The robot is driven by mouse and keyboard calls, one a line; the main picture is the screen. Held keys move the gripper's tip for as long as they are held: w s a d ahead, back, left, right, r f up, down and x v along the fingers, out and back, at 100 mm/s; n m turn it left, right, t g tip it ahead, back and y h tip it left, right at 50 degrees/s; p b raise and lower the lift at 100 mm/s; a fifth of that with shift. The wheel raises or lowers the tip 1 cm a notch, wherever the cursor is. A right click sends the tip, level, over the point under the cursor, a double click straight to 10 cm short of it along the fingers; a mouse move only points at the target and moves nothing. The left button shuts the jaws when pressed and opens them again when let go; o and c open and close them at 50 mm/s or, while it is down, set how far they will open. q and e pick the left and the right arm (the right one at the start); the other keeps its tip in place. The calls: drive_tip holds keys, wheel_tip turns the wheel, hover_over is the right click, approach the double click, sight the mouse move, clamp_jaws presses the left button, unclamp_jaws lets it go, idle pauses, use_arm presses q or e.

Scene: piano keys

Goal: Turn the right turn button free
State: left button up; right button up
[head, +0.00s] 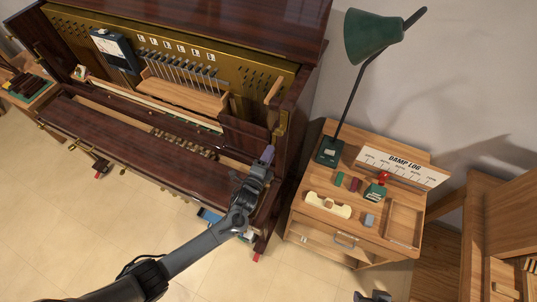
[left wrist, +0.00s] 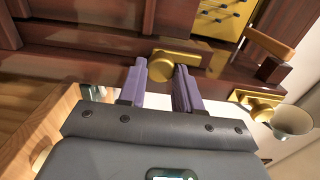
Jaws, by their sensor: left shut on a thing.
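The right turn button (left wrist: 161,67) is a round brass piece on a dark red-brown wooden rail, with a brass arm reaching to its right. My left gripper (left wrist: 160,84) has its two purple fingers on either side of the round brass part, shut on it. In the head view my left gripper (head: 268,154) is at the right end of the piano (head: 130,150), and it hides the turn button there. A dark part of my right gripper (head: 373,296) shows at the bottom edge; its fingers are too unclear to read.
A wooden side table (head: 300,208) stands right of the piano, with a green lamp (head: 375,37), a "DAMP LOG" board (head: 402,167) and several small items. A second brass fitting (left wrist: 258,103) and a pale round cup-like thing (left wrist: 293,121) lie close right of my left fingers.

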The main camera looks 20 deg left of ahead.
idle(0.3)
use_arm(q)
drive_tip(key=o, duration=1)
drive_tip(key=shift+o, duration=0.2)
drive_tip(key=s, duration=1)
drive_tip(key=shift+s+a, duration=0.3)
drive_tip(key=shift+s, duration=0.1)
